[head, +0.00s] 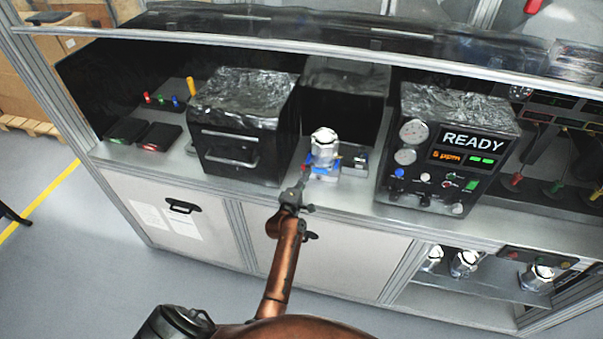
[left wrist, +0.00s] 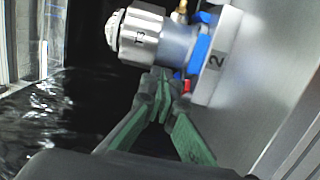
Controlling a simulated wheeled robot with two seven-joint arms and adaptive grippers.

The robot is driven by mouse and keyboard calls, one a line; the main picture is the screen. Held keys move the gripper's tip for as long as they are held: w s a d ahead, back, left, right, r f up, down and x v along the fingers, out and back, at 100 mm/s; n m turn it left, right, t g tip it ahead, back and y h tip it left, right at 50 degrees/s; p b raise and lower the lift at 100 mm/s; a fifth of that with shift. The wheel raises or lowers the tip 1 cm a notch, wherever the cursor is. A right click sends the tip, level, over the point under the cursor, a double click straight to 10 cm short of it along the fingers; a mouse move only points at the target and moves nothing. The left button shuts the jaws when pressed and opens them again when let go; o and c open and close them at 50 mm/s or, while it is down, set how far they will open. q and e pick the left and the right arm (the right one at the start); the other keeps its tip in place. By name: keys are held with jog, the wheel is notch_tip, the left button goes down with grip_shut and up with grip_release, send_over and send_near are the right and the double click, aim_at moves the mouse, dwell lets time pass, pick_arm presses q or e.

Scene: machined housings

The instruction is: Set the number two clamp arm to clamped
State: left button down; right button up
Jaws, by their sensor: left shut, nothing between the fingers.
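A silver machined housing (head: 324,147) stands upright on a blue and white fixture (head: 323,172) on the bench. My left gripper (head: 302,184) is at the fixture's front left. In the left wrist view its green-padded fingers (left wrist: 164,80) are shut and empty, close under the housing. My right gripper is out of view.
A black box with a handle (head: 238,130) stands left of the fixture. A black test unit (head: 450,150) showing READY stands to the right. A small dark device (head: 355,162) sits close right of the fixture. More housings (head: 464,263) stand on a lower shelf.

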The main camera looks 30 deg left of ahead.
pick_arm(q)
jog(key=shift+w+d, duration=0.2)
jog(key=shift+d, duration=0.1)
dwell(0.4)
